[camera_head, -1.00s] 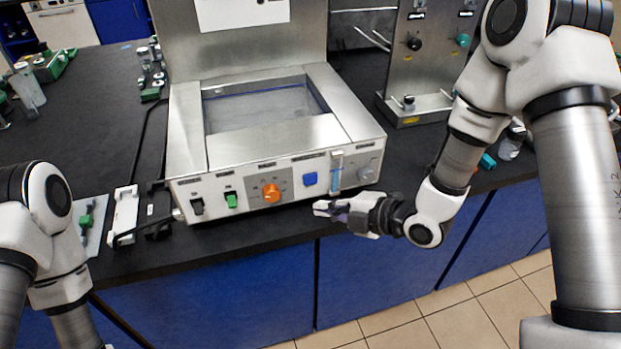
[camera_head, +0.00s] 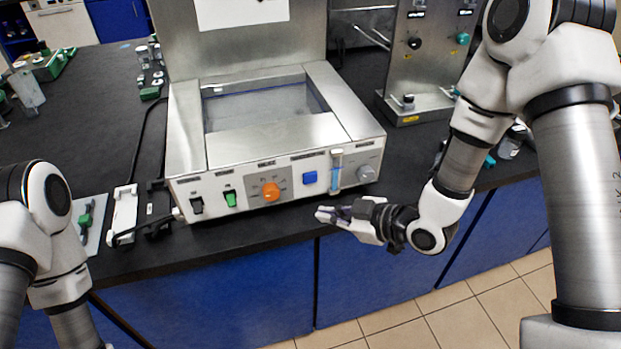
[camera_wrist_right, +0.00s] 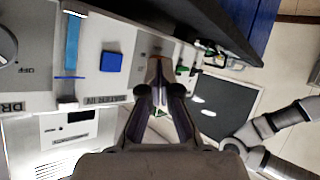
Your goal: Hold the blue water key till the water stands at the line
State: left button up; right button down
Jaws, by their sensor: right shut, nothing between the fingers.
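The blue water key (camera_head: 310,177) is a square button on the front panel of the steel bath (camera_head: 180,135). It also shows in the right wrist view (camera_wrist_right: 111,61), with nothing on it. Right of it in the head view stands the sight tube (camera_head: 336,172), with blue water in its lower part. In the wrist view the tube (camera_wrist_right: 73,40) appears inverted; the blue column ends close to a dark blue line (camera_wrist_right: 69,77). My right gripper (camera_head: 322,214) is shut and empty, in front of and below the key, apart from it. My left gripper is out of sight.
An orange knob (camera_head: 271,191), a green switch (camera_head: 230,198) and a grey drain knob (camera_head: 366,173) share the panel. The bench edge runs below the panel. A steel stand (camera_head: 425,65) is behind at right. A green-and-grey tool lies on a mat (camera_head: 95,240) at left.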

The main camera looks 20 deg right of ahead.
aim_at(310, 178)
jog(key=m, duration=0.2)
jog(key=s+m, duration=0.1)
jog(key=m, duration=0.1)
jog(key=s+m+b, duration=0.1)
jog(key=m, duration=0.1)
jog(key=shift+s+r, duration=0.1)
jog(key=shift+r, duration=0.15)
jog(key=w, duration=0.8)
jog(key=shift+w+a, duration=0.15)
jog(key=shift+w, duration=0.25)
dwell(0.8)
